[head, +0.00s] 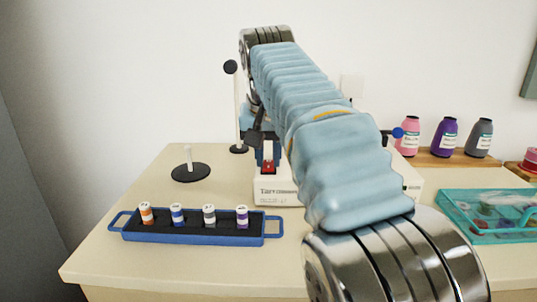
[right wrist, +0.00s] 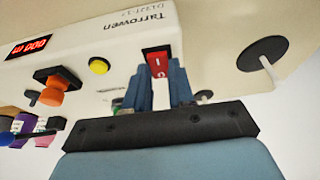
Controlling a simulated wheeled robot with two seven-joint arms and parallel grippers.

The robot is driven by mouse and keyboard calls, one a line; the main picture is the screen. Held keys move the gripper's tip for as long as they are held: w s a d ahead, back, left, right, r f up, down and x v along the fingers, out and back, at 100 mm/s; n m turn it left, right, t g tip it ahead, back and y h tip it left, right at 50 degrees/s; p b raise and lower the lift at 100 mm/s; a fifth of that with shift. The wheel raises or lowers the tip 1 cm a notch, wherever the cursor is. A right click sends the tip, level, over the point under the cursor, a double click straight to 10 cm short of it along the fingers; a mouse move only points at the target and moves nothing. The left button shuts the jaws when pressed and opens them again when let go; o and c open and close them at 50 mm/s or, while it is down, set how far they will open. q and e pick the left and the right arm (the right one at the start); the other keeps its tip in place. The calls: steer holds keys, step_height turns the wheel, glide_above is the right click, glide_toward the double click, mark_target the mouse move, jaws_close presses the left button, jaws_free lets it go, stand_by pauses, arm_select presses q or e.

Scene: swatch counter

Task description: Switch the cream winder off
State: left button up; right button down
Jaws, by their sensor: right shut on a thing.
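The cream winder (head: 272,193) stands on the counter behind my right arm, which hides much of it. In the right wrist view its body (right wrist: 100,45) carries the name Tarrowen and a red rocker switch (right wrist: 157,63) marked I and O. In the head view the right gripper (head: 267,160) shows small at the winder's front. Which side of the rocker is pressed in, I cannot tell. My left gripper is not in view.
The winder also has a red digit display (right wrist: 27,46), an orange knob (right wrist: 52,98) and a yellow button (right wrist: 99,66). A blue tray (head: 190,239) with several spools lies at front left. A teal tray (head: 460,236) lies right. Thread cones (head: 445,138) stand behind it.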

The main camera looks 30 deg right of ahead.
steer(key=shift+w+d+g+y, duration=0.15)
steer(key=shift+w+g+y, duration=0.1)
steer(key=shift+g+y, duration=0.5)
steer(key=c, duration=1)
jaws_free()
steer(key=shift+o, duration=0.2)
steer(key=shift+h, duration=0.25)
